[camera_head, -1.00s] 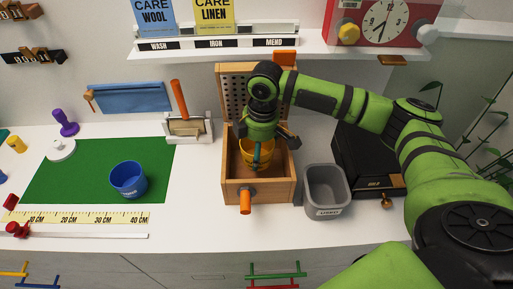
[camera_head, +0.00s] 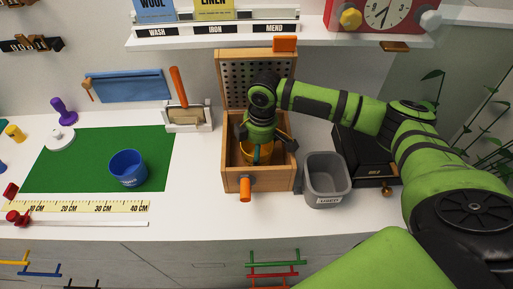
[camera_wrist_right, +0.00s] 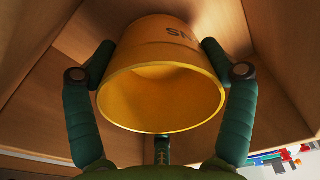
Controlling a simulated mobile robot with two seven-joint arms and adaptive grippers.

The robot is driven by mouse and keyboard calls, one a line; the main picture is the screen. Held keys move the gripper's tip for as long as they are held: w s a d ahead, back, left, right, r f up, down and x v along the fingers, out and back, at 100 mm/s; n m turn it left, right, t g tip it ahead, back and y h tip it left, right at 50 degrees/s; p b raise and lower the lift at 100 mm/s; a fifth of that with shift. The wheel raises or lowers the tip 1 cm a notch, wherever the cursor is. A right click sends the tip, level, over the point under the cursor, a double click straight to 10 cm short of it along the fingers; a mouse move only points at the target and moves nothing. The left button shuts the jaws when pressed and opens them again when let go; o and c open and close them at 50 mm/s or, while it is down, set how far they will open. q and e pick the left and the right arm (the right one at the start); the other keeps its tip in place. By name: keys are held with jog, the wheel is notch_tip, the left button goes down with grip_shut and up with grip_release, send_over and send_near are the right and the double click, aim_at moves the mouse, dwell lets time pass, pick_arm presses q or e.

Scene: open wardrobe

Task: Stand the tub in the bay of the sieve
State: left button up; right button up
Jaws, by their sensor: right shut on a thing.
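My right gripper (camera_head: 263,150) reaches down from above into an open wooden box (camera_head: 279,183) with a perforated panel (camera_head: 232,90) upright at its back. It is shut on a yellow tub (camera_head: 247,152), which is inside the box walls, partly hidden by the fingers. In the right wrist view the tub (camera_wrist_right: 160,65) is held between the green fingers, its open mouth facing the camera and dark letters beginning "SN" on its side. Wooden walls surround it. Whether its base touches the box floor is hidden. My left gripper is not in view.
An orange knob (camera_head: 245,190) sticks out of the box's front. A grey bin (camera_head: 327,180) stands close to its right, with a black case (camera_head: 366,155) beyond. A blue cup (camera_head: 128,168) is on the green mat (camera_head: 80,155). White counter lies clear between mat and box.

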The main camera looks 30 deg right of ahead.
jog(key=shift+f, duration=0.35)
dwell(0.5)
jog(key=o, duration=1)
jog(key=shift+r+p, duration=7.6)
jog(key=shift+r, duration=0.9)
